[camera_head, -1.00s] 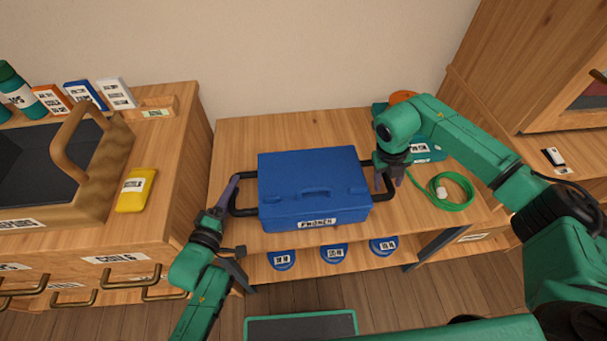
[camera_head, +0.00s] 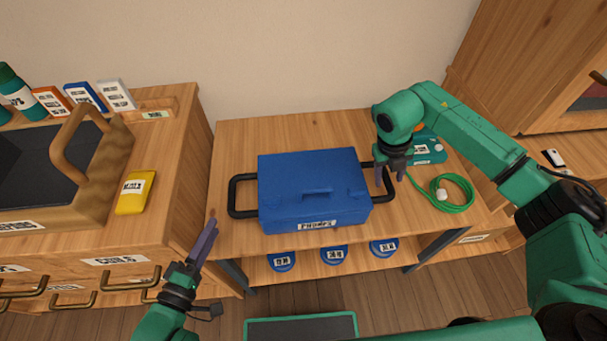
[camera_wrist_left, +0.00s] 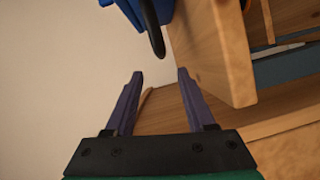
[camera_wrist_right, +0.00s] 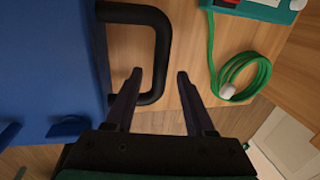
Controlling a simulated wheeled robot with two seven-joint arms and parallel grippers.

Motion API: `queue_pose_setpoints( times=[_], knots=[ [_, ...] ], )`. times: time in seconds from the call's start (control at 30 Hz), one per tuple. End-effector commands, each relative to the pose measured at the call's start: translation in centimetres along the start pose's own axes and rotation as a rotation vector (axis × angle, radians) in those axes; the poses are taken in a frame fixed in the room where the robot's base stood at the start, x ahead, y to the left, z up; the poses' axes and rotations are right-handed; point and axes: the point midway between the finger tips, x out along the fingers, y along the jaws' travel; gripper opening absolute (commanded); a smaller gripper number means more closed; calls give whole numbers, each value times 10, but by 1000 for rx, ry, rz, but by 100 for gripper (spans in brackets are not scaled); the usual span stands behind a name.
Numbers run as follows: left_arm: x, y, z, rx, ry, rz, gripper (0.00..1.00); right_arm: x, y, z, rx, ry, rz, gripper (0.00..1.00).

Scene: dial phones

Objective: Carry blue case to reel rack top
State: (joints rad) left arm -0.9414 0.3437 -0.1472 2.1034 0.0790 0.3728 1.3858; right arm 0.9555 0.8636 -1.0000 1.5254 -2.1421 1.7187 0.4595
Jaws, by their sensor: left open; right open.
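The blue case (camera_head: 300,180) rests flat on a wooden rack top (camera_head: 240,140), with a black loop handle at each side and a label on its front. My left gripper (camera_head: 207,238) is open and empty, apart from the left handle (camera_head: 235,195), in front and to its left. In the left wrist view that handle (camera_wrist_left: 153,30) shows beyond the fingertips.
A green cable coil (camera_head: 452,192) and a teal device (camera_head: 428,150) lie right of the case. Blue labelled reels (camera_head: 334,254) sit on the shelf below. A cabinet with a yellow box (camera_head: 135,192) stands close on the left, and a wooden cabinet on the right.

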Motion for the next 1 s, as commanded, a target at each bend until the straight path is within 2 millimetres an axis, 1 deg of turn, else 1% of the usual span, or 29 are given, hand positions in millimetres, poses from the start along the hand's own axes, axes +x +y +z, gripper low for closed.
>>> queue_pose_setpoints(
  times=[0.03, 0.1, 0.2, 0.33, 0.47, 1.0],
  knots=[
    [0, 0, 0, 0, 0, 0, 55, -15, 0, 1, 0, -7, 0, 55],
    [0, 0, 0, 0, 0, 0, 55, -36, 0, 2, 1, -8, 1, 55],
    [0, 0, 0, 0, 0, 0, 55, -61, 0, 1, 1, -6, 1, 55],
    [0, 0, 0, 0, 0, 0, 55, -82, 0, 0, 1, -4, 0, 55],
    [0, 0, 0, 0, 0, 0, 55, -89, 0, -1, 1, -1, 0, 55],
    [0, 0, 0, 0, 0, -1, 55, -88, 0, 0, 1, -1, 0, 55]
  ],
)
